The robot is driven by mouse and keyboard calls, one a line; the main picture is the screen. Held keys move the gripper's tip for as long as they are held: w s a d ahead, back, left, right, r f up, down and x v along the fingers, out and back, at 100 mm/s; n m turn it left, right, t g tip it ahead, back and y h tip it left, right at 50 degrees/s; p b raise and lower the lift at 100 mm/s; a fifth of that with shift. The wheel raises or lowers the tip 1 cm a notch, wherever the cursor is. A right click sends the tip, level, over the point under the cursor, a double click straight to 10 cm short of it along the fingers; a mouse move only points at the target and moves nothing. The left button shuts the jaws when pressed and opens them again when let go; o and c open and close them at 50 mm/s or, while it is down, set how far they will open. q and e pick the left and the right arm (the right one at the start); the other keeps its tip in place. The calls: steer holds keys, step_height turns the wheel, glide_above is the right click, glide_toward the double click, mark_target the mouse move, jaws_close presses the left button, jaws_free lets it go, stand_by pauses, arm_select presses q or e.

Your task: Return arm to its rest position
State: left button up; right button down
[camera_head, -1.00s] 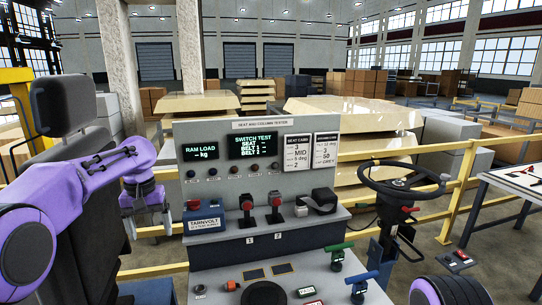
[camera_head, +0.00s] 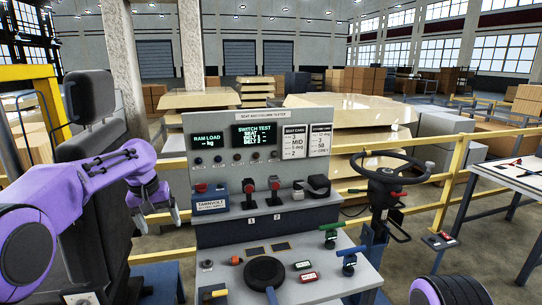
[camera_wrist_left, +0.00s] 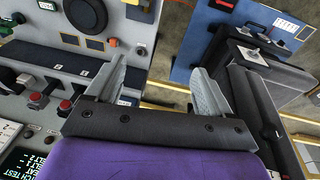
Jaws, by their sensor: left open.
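My left arm is purple and comes in from the left in the head view. Its gripper (camera_head: 160,216) hangs in front of the black seat (camera_head: 95,170), left of the grey test console (camera_head: 262,160). In the left wrist view the two fingers (camera_wrist_left: 158,90) stand apart with nothing between them. The console edge lies left of the fingers there, and the seat and its blue base plate (camera_wrist_left: 215,45) lie to the right. At the bottom right of the head view a purple and black part of my own body shows. My right gripper does not show.
The console bears red-topped switches (camera_head: 274,190), a blue box (camera_head: 210,200) and green and blue T-handles (camera_head: 347,258). A steering wheel (camera_head: 390,174) on a column stands to its right, beside a yellow rail (camera_head: 450,180). A white table (camera_head: 515,175) is at the far right.

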arm_select(q)
steer(key=w+f+n+t+b, duration=0.1)
steer(key=w+f+n+t, duration=0.2)
steer(key=f, duration=0.9)
steer(key=s+f+t+y+b, duration=0.15)
steer(key=s+f, duration=0.25)
steer(key=f, duration=0.5)
steer(key=s+f+t+y+b, duration=0.15)
steer(key=s+f, duration=0.25)
steer(key=f, duration=0.4)
steer(key=s+f+g+b, duration=0.1)
steer(key=s+f+b, duration=0.2)
steer(key=s+f, duration=0.4)
steer(key=s+f+g+b, duration=0.2)
steer(key=s+f, duration=0.6)
steer(key=s, duration=1.1)
steer(key=s+f+g+y+b, duration=0.1)
steer(key=s+f+b, duration=0.2)
steer(key=s+f, duration=0.4)
steer(key=s, duration=0.6)
steer(key=shift+s+a+f+g+b, duration=0.25)
steer(key=shift+a+g+b, duration=0.1)
steer(key=shift+g, duration=0.05)
